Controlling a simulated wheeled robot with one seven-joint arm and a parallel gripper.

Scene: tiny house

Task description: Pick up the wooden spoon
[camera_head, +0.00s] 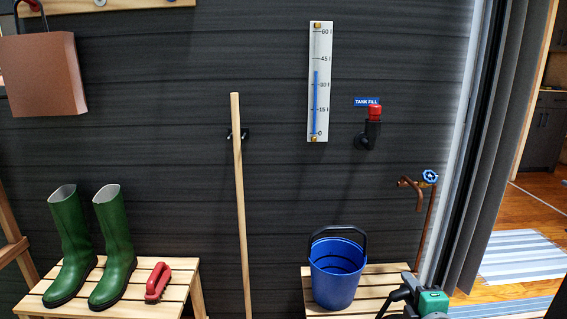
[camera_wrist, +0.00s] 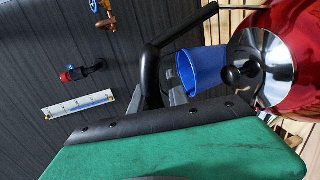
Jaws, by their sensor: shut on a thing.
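I see no wooden spoon in either view. My gripper (camera_head: 408,288) shows at the bottom right of the head view, partly cut off. In the wrist view a red kettle (camera_wrist: 291,52) with a shiny lid and black knob is close at the upper right. Its black handle arches at the middle, and my gripper (camera_wrist: 172,92) is shut on it there, mostly hidden. A large green surface with a black edge fills the bottom of the wrist view; I cannot tell what it belongs to.
A blue bucket (camera_head: 337,279) stands on a slatted bench (camera_head: 383,278). Green boots (camera_head: 70,240) and a red brush-like thing (camera_head: 157,281) are on the left bench (camera_head: 180,285). A wooden pole (camera_head: 240,200) leans at the dark wall. A gauge, red-capped valve and tap (camera_head: 430,178) are on the wall.

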